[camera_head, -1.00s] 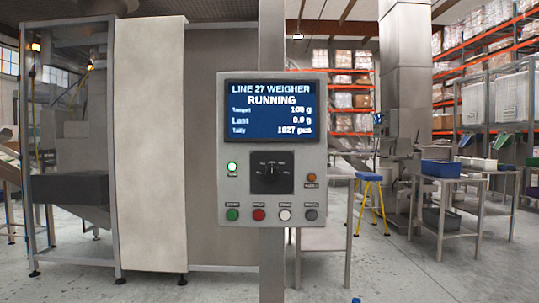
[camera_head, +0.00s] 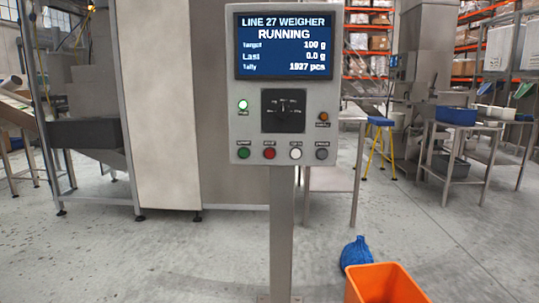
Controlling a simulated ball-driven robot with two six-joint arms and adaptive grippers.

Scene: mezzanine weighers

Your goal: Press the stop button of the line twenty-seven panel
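The line 27 weigher panel (camera_head: 240,120) stands upright on a metal post (camera_head: 282,225) ahead of me, slightly right of centre. Its blue screen (camera_head: 284,46) reads "LINE 27 WEIGHER" and "RUNNING". A green lamp (camera_head: 243,105) is lit at the left, beside a black rotary dial (camera_head: 283,111). Along the bottom sit a green button (camera_head: 244,153), a red button (camera_head: 269,152), a white button (camera_head: 295,153) and a dark grey button (camera_head: 321,153). Their labels are too blurred to read surely. Neither of my grippers shows.
A large machine (camera_head: 165,110) stands behind at left. The floor left of the post is open.

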